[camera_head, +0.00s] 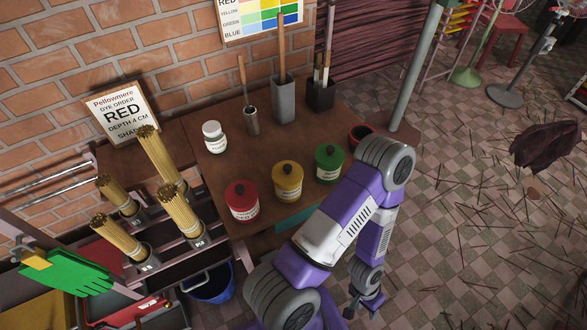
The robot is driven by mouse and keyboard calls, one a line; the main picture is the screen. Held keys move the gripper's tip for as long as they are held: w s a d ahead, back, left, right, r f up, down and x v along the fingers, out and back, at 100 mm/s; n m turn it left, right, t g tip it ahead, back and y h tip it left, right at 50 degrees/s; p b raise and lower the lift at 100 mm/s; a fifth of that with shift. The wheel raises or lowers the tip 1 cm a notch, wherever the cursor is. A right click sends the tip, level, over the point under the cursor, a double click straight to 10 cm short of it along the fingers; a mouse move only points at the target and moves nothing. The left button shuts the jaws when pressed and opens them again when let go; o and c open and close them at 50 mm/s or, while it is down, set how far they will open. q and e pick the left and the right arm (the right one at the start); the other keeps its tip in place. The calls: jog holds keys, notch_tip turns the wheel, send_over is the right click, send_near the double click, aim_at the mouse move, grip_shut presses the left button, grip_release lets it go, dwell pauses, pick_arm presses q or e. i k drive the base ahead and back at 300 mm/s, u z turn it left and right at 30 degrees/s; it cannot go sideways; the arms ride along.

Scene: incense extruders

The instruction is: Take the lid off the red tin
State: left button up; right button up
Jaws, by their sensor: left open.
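The red tin (243,206) stands upright on the wooden table, at the left of a row of three tins. Its red lid (234,190) with a dark knob is on it. The yellow tin (287,187) and the green tin (328,167) stand to its right, each with a lid and dark knob. My left gripper (361,311) is open and hangs low off the table's front edge, to the right of and below the red tin in the picture, well apart from it. Its fingers look empty. My right gripper is out of view.
A white jar (214,141) stands behind the red tin. Tool holders (284,103) and a dark red bowl (361,133) are farther back. Bundles of incense sticks (181,201) stand at the left. A blue bucket (210,287) is below the table. A sign reads RED (122,114).

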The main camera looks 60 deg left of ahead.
aim_at(241, 194)
jog(key=i, duration=0.65)
jog(key=u, duration=2.75)
